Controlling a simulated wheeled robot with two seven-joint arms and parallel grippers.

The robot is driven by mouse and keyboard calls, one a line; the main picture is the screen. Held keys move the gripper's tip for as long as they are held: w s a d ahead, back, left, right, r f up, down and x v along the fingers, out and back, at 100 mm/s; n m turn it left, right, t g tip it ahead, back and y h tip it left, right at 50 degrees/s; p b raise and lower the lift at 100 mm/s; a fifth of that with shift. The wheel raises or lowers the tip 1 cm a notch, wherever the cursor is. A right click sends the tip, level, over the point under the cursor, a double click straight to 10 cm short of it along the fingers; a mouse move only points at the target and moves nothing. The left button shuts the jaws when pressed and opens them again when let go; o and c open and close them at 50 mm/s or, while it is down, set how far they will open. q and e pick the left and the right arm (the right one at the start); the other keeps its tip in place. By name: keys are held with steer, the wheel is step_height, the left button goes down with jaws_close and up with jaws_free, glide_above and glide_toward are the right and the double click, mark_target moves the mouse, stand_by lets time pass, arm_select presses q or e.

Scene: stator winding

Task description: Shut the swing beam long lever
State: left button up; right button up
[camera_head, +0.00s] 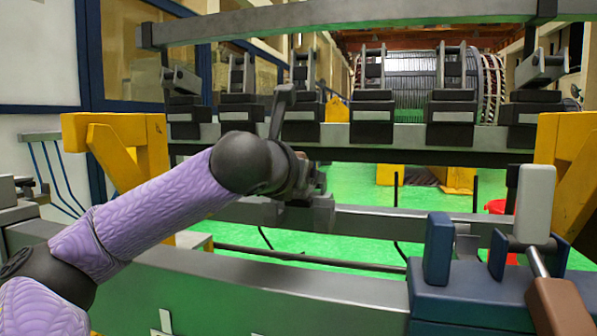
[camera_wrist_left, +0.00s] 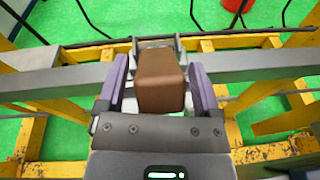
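In the left wrist view, a brown block-shaped handle (camera_wrist_left: 160,82) stands between the two purple fingers of my left gripper (camera_wrist_left: 158,66). The fingers are apart on either side of it, with a narrow gap visible at the left finger. The handle sits at a grey horizontal beam (camera_wrist_left: 255,68), with a grey bracket behind it. In the head view, my left arm reaches in to the middle and its wrist hides the fingers and this handle. The beam shows there too (camera_head: 420,224). Another lever with a brown handle (camera_head: 562,306) is at the lower right. My right gripper is out of view.
Blue blocks (camera_head: 437,250) and a grey upright block (camera_head: 534,204) stand beside the right-hand lever. A row of dark clamps (camera_head: 372,113) lines the rail behind. Yellow supports (camera_head: 572,170) flank the frame. The green floor (camera_head: 355,183) shows through open gaps.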

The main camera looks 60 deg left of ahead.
arm_select(q)
steer(key=b+v, duration=0.1)
steer(key=v, duration=0.1)
steer(key=shift+s+d, duration=0.15)
steer(key=shift+s, duration=0.15)
steer(key=v, duration=0.7)
steer(key=shift+p, duration=0.4)
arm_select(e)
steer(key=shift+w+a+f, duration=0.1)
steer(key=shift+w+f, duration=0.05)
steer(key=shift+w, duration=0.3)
arm_select(q)
steer(key=shift+s+d, duration=0.1)
